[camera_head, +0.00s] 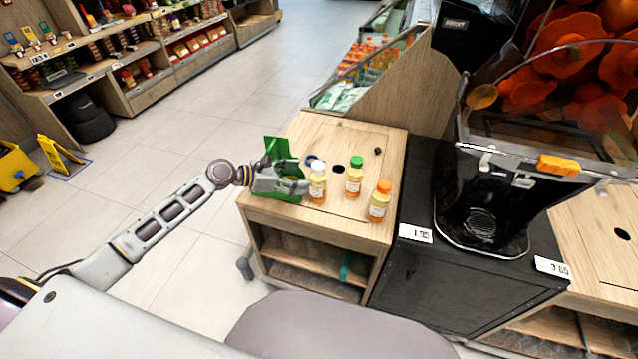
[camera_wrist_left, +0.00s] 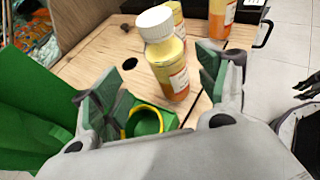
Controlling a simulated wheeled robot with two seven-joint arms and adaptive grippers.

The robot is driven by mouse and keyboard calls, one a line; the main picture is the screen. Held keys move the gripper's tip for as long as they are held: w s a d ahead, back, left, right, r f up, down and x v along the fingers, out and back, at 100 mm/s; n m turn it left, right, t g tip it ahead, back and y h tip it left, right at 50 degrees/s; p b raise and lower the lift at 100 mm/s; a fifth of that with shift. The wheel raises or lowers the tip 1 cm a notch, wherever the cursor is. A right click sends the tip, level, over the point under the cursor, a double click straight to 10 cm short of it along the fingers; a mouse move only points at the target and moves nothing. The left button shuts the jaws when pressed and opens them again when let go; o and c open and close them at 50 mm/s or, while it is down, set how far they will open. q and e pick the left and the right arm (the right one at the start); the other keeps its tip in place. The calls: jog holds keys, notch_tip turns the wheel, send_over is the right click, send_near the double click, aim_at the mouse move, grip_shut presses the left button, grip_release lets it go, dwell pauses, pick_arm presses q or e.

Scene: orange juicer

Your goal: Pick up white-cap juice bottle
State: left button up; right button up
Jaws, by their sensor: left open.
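The white-cap juice bottle (camera_head: 317,187) stands upright on the wooden counter (camera_head: 340,222), leftmost of three bottles. In the left wrist view the white-cap bottle (camera_wrist_left: 168,66) is just ahead, between the spread finger lines. My left gripper (camera_head: 297,185) is open and empty, close to the bottle's left side. In the left wrist view the left gripper (camera_wrist_left: 160,84) shows both fingers apart, with the bottle's lower body beyond them. I cannot tell whether a finger touches it.
A green-cap bottle (camera_head: 354,177) and an orange-cap bottle (camera_head: 380,201) stand to the right. A green holder (camera_head: 277,150) is beside my left gripper. The black juicer (camera_head: 480,215) stands further right. The counter has a dark round hole (camera_head: 339,170).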

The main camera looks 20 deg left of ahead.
aim_at(313, 180)
dwell(0.3)
pick_arm(q)
jog(key=shift+x, duration=1.15)
pick_arm(e)
jog(key=shift+w+a+r, duration=0.1)
jog(key=shift+w+a, duration=0.05)
jog(key=shift+w, duration=0.25)
pick_arm(q)
jog(key=d+f, duration=0.1)
jog(key=w+d+b, duration=0.1)
jog(key=d, duration=0.1)
jog(key=shift+w+f, duration=0.1)
jog(key=shift+f, duration=0.25)
jog(key=shift+x, duration=0.75)
pick_arm(e)
jog(key=shift+w+a+r, duration=0.2)
jog(key=shift+w+a, duration=0.25)
jog(key=shift+a, duration=0.25)
jog(key=shift+w, duration=0.1)
